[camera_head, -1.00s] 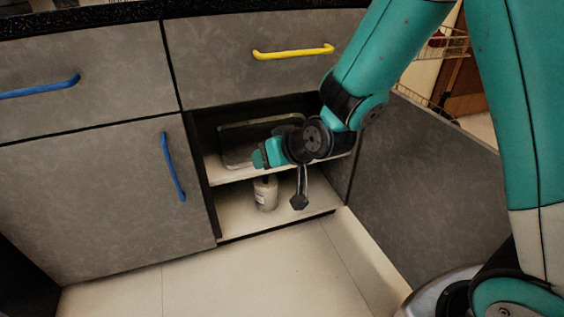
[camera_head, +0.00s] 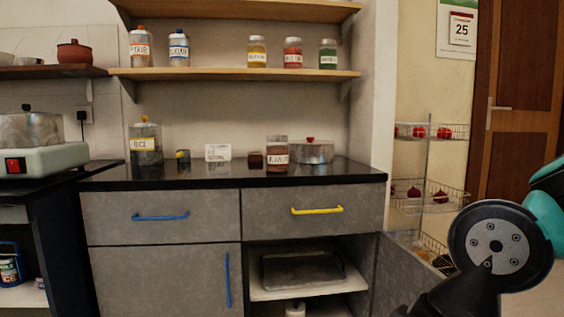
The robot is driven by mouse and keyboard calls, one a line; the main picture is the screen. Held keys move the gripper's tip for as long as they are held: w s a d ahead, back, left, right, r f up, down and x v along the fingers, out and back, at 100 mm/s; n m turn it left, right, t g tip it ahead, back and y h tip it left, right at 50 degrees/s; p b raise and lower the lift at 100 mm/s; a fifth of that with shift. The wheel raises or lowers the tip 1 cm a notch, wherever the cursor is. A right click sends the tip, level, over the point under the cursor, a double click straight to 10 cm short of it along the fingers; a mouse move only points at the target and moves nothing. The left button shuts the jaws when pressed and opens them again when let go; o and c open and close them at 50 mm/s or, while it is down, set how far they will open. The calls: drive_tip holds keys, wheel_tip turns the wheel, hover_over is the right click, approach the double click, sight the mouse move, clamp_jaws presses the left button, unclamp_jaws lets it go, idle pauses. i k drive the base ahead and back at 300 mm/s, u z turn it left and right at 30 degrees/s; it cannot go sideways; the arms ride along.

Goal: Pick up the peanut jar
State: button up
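I cannot tell for sure which jar is the peanut jar, as most labels are too small to read. A brown-lidded glass jar (camera_head: 277,153) with dark contents and a white label stands on the black counter, left of a metal pot. Other labelled jars stand on the lower wall shelf: an orange-lidded jar (camera_head: 140,47), a blue-lidded jar (camera_head: 179,48), a yellow jar (camera_head: 257,52), a red jar (camera_head: 292,53) and a green jar (camera_head: 328,54). A black round joint of my arm shows at the lower right. My gripper's fingers are out of view.
A rice jar (camera_head: 146,144) and a small white card (camera_head: 218,152) stand on the counter (camera_head: 215,181). The metal pot (camera_head: 311,151) is at its right. Below, an open compartment holds a tray (camera_head: 303,270) and a bottle (camera_head: 295,309). Wire baskets (camera_head: 433,190) hang at the right.

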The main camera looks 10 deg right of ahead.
sight(277, 146)
drive_tip(key=z, duration=0.05)
drive_tip(key=k, duration=0.4)
drive_tip(key=u, duration=0.3)
drive_tip(key=i, duration=2.05)
drive_tip(key=z, duration=0.25)
